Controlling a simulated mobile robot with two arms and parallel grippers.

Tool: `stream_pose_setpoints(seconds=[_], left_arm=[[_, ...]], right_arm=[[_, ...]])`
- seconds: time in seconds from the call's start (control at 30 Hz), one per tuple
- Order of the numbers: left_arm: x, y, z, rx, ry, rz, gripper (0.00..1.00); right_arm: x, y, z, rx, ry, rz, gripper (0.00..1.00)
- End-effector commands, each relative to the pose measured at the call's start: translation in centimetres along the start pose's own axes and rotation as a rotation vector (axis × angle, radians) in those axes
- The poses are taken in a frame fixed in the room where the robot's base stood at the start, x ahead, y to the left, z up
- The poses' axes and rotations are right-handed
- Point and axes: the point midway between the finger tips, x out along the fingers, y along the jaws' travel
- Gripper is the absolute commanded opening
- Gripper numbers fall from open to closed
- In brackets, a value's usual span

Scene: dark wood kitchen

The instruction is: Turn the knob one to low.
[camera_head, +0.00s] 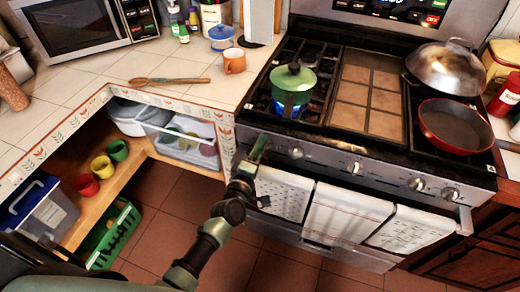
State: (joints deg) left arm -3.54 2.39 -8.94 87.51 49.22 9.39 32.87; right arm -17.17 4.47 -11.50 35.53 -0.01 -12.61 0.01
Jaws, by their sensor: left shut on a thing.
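The stove's front panel (325,165) carries a row of round silver knobs. One knob (296,153) shows just right of my left gripper, with another (355,168) farther right. My left gripper (259,150) is at the left end of the panel, shut on the leftmost knob, which its fingers mostly hide. The knob's exact angle cannot be seen. A blue flame (283,108) burns on the front left burner under a green lidded pot (293,82). My right gripper is out of view.
Towels (345,217) hang on the oven handle below the knobs. A red pan (455,126) and a domed-lid wok (446,68) sit on the right burners. An orange mug (234,61) and wooden spoon (168,81) lie on the left counter. Open shelves are below it.

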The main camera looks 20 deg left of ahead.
Motion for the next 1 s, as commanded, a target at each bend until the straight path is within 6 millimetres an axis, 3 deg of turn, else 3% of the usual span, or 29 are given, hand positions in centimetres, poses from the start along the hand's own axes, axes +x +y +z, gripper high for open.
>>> stream_pose_setpoints(seconds=[0.6, 1.0], left_arm=[[0.0, -0.8, 0.2, -0.585, 0.002, -0.001, 0.02], [0.0, -1.0, 0.4, -0.87, 0.001, -0.001, 0.02]], right_arm=[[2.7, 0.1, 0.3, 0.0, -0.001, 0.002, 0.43], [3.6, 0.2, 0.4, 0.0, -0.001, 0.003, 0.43]])
